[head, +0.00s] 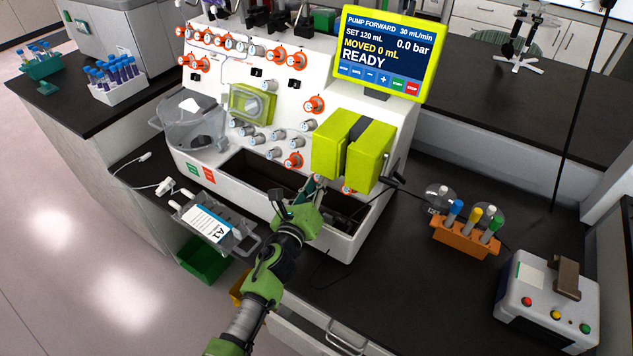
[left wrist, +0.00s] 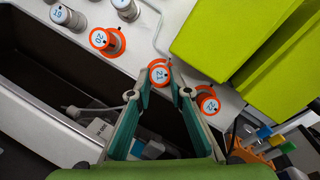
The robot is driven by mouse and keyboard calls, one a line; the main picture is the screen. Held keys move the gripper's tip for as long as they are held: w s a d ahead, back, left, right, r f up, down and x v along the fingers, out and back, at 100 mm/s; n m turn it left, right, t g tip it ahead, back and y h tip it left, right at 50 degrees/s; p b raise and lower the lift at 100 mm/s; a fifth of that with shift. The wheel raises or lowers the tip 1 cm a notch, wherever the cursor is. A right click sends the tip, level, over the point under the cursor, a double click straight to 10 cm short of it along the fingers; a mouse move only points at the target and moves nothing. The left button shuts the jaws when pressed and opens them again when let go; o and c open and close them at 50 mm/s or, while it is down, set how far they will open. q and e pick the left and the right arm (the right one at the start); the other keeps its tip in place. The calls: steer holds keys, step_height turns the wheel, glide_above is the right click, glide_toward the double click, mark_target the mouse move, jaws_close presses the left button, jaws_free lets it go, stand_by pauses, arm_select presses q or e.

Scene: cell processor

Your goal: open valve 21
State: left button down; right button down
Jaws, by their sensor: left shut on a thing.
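Valve 21 (left wrist: 159,75) is a numbered knob with an orange ring on the white cell processor's front panel (head: 232,155). In the left wrist view it sits between the tips of my left gripper (left wrist: 163,78), whose green-padded fingers are closed on it. In the head view my left gripper (head: 318,187) reaches up to the lower panel, below the yellow-green blocks, and hides most of valve 21. Valve 20 (left wrist: 106,40) is to the left of the fingers and valve 22 (left wrist: 208,104) just right of them. My right gripper is out of view.
Two yellow-green blocks (head: 331,145) stick out just above the valve. An open dark recess (head: 262,172) lies below the panel. The screen (head: 383,50) reads READY. A tube rack (head: 465,238) and a grey device (head: 547,302) stand on the right counter.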

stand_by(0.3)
arm_select(q)
steer(key=c, duration=1.9)
jaws_free()
steer(key=shift+s, duration=0.1)
steer(key=v, duration=1.2)
